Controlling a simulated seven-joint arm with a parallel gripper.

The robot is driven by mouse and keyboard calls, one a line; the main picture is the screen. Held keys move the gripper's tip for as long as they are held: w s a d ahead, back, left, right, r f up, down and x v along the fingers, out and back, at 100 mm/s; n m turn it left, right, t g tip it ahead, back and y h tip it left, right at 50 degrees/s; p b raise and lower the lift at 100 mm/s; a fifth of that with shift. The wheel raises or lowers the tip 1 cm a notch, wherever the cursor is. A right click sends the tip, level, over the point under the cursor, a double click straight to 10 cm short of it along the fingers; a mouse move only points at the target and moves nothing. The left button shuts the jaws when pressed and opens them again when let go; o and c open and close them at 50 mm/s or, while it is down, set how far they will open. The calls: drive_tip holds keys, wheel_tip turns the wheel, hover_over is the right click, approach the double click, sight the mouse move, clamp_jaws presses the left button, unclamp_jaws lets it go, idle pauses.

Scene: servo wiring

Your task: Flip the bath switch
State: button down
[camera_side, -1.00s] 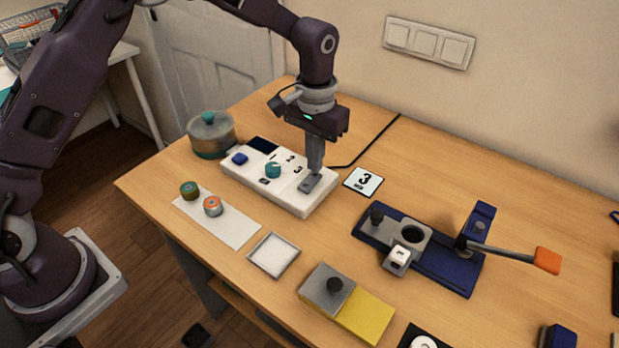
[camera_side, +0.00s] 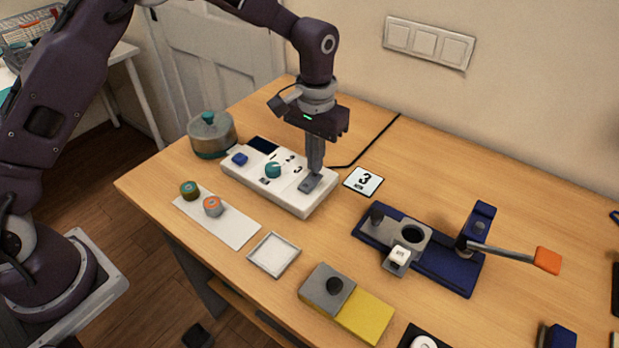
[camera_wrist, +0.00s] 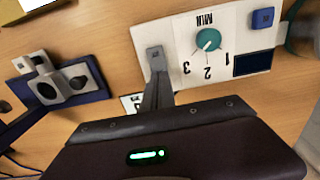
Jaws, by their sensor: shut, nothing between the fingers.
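The white control box (camera_side: 285,198) stands on the table with a small grey switch (camera_side: 311,183) at its right end. The switch also shows in the wrist view (camera_wrist: 154,57). My gripper (camera_side: 315,172) points down, shut and empty, with its fingertips right at the switch; whether they touch it I cannot tell. In the wrist view my gripper (camera_wrist: 158,76) covers part of the switch's near side. The switch's exact tilt is not clear. A teal knob (camera_side: 273,170) with dial marks, a blue button (camera_side: 240,158) and a dark display (camera_side: 263,145) share the box.
A card marked 3 (camera_side: 363,181) lies right of the box, and a lidded pot (camera_side: 211,134) stands behind its left end. Two small cylinders stand on a white strip (camera_side: 232,228) in front. A blue fixture with an orange-tipped lever (camera_side: 547,260) is farther right.

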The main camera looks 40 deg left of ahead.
drive_tip(key=shift+f, duration=0.95)
idle(0.3)
drive_tip(key=shift+r, duration=3.55)
drive_tip(key=s+a+r+t, duration=0.1)
drive_tip(key=s+a+r, duration=0.2)
drive_tip(key=s+r, duration=0.3)
drive_tip(key=s+a+r+t, duration=0.1)
drive_tip(key=s+a+r, duration=0.2)
drive_tip(key=s+r, duration=0.35)
drive_tip(key=s+a+t, duration=0.1)
drive_tip(key=s+a, duration=0.1)
drive_tip(key=s, duration=0.7)
drive_tip(key=s+a+t, duration=0.2)
drive_tip(key=s, duration=0.7)
drive_tip(key=shift+r+t, duration=0.3)
drive_tip(key=shift+r, duration=0.15)
